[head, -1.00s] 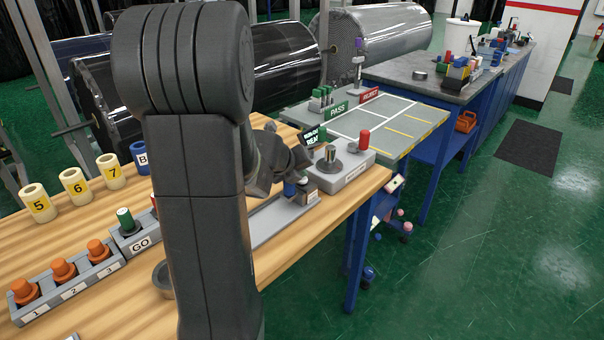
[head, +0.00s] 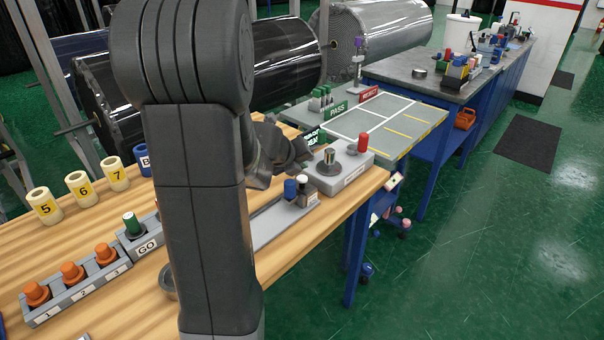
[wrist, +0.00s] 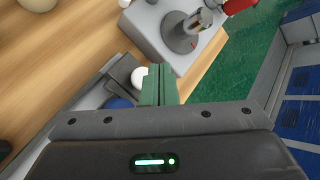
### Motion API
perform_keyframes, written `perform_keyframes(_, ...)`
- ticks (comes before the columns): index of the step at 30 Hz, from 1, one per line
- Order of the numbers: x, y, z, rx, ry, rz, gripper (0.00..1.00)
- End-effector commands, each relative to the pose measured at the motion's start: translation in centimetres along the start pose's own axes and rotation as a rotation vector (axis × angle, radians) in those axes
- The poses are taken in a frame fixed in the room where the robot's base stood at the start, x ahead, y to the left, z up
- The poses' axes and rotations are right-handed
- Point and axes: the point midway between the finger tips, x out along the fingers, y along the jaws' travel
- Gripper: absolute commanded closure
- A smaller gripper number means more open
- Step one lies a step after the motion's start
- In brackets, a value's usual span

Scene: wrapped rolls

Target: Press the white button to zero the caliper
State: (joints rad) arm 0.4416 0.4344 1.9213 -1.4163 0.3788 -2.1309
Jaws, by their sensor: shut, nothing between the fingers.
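The caliper lies on the wooden bench, with its long grey rail (head: 268,223) running to a head that carries a blue knob (head: 290,188) and a white button (head: 302,179). In the wrist view the white button (wrist: 138,75) shows just left of my green fingertips (wrist: 158,82), and the blue knob (wrist: 118,102) is partly hidden nearer the gripper body. My gripper is shut with nothing between its fingers. It is above the caliper head and appears apart from the button, though the exact gap cannot be told. In the head view my arm hides part of the rail.
Orange buttons (head: 72,272), a green GO button (head: 132,222) and yellow numbered rolls (head: 77,184) are at left. The bench's right edge is close to the caliper.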

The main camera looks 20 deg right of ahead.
Motion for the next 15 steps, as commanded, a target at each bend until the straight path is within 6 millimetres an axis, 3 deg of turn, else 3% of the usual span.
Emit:
perform_keyframes(7,-2.2,-1.6,1.6,0.0,0.0,0.0,1.0)
perform_keyframes(15,-2.3,-1.7,1.7,0.0,0.0,0.0,1.0)
